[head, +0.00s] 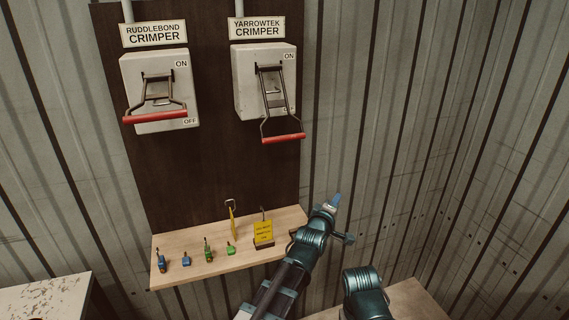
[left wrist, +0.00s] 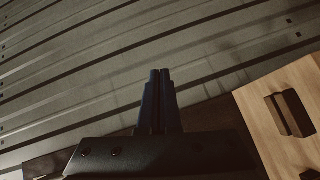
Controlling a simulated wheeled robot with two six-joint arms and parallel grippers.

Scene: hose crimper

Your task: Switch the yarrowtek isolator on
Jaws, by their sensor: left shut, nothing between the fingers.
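The yarrowtek isolator is a pale grey box (head: 242,82) on the dark board under a "YARROWTEK CRIMPER" sign (head: 257,28). Its wire lever hangs down, with the red grip bar (head: 284,138) below the box's lower edge, at the OFF end. ON is marked at the box's top right; the lower label is mostly hidden. My left gripper (head: 336,199) is below and right of this bar, apart from it, in front of the corrugated wall. In the left wrist view its fingers (left wrist: 160,100) are together and empty. My right gripper is out of view.
The ruddlebond isolator (head: 136,72) is to the left, its red bar (head: 155,117) higher. A wooden shelf (head: 190,272) below holds several small blue and green padlock-like items and yellow tags (head: 263,232). A corrugated wall (head: 400,120) lies right; the space before it is free.

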